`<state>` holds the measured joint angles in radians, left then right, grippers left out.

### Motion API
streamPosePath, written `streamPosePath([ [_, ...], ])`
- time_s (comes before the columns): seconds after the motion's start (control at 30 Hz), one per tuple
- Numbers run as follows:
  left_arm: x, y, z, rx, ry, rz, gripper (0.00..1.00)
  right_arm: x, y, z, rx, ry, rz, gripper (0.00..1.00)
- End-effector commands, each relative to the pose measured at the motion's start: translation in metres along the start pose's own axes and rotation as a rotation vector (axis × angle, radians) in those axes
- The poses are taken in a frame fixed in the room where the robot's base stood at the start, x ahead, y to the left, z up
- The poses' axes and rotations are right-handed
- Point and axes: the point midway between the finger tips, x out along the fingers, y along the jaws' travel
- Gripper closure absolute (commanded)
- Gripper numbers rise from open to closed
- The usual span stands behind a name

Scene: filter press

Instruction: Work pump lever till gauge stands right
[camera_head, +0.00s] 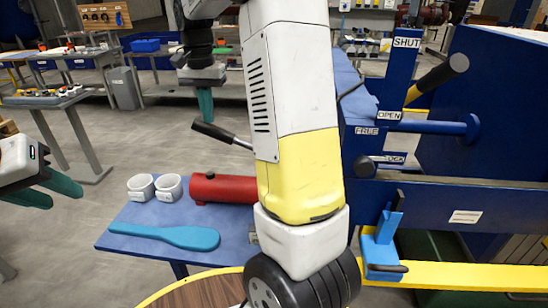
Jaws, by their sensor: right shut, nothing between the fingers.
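A red pump cylinder (225,188) lies on a small blue table (148,215). A lever with a black grip (211,131) and a thin metal rod slants up to the left above it; my arm hides the rod's lower end. My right gripper (206,120) points down with its teal fingers together and empty. Its tips show just above the lever's grip; I cannot tell the depth between them. My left gripper (62,195) is at the left edge, fingers apart and empty, away from the lever. I see no gauge.
Two white cups (141,187) and a teal paddle (180,237) lie on the blue table. My white and yellow arm link blocks the middle. At right stands the blue press frame (440,195) with black-ended handles and labels SHUT, OPEN and FREE.

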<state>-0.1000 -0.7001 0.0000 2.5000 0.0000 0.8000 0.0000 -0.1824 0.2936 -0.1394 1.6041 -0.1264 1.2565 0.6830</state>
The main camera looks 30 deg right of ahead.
Motion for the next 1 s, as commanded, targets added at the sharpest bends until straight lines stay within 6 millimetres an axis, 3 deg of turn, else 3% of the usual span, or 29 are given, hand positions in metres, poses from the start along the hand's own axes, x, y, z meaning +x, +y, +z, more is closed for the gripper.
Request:
streamPosePath([
  [0.33, 0.0, 0.0, 0.0, 0.0, 0.0, 0.0, 0.64, 0.009, -0.002, 0.001, -0.001, -0.003, 0.002, 1.0],
  [1.0, 0.0, 0.0, 0.0, 0.0, 0.0, 0.0, 0.64, 0.104, -0.014, 0.001, 0.0, -0.006, 0.007, 1.0],
])
